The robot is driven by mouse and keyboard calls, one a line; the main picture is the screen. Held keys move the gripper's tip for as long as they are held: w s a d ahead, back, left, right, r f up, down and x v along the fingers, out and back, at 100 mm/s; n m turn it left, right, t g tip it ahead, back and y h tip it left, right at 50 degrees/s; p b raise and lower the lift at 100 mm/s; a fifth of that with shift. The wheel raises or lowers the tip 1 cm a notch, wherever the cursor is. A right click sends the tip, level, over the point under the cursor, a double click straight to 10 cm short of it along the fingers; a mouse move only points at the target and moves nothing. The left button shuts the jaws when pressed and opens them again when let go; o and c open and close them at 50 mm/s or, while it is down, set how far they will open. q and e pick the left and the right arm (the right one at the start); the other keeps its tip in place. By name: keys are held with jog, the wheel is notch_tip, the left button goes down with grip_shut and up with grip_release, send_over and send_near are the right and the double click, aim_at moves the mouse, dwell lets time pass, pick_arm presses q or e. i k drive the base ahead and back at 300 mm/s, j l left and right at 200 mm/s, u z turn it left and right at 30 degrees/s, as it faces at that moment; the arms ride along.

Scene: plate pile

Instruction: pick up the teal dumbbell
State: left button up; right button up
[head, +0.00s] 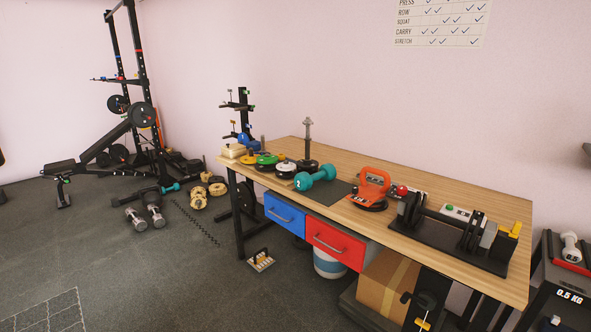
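A teal dumbbell (315,178) lies on the wooden table (440,186), near its front edge and partly over a dark mat (340,190). Its near end carries a light mark. A smaller teal dumbbell (170,188) lies on the floor at the left, by a black bar. Neither of my grippers shows in the head view.
Small plates, including a green one (267,159), sit left of the teal dumbbell on the table. An orange device (372,184) and a black rack (450,235) stand to its right. Blue (284,214) and red (335,243) drawers hang below. Open floor lies in front.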

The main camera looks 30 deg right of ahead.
aim_at(304, 181)
jog(key=i+z, duration=0.1)
jog(key=i, duration=0.35)
jog(key=i+j+z, duration=0.1)
jog(key=i, duration=0.4)
jog(key=i+j+z, duration=0.1)
jog(key=i, duration=0.35)
jog(key=i+j+z, duration=0.1)
jog(key=i, duration=0.35)
jog(key=i+j+z, duration=0.1)
jog(key=i+j, duration=0.15)
jog(key=i, duration=0.2)
jog(key=i+j+z, duration=0.1)
jog(key=i, duration=0.35)
jog(key=j, duration=0.1)
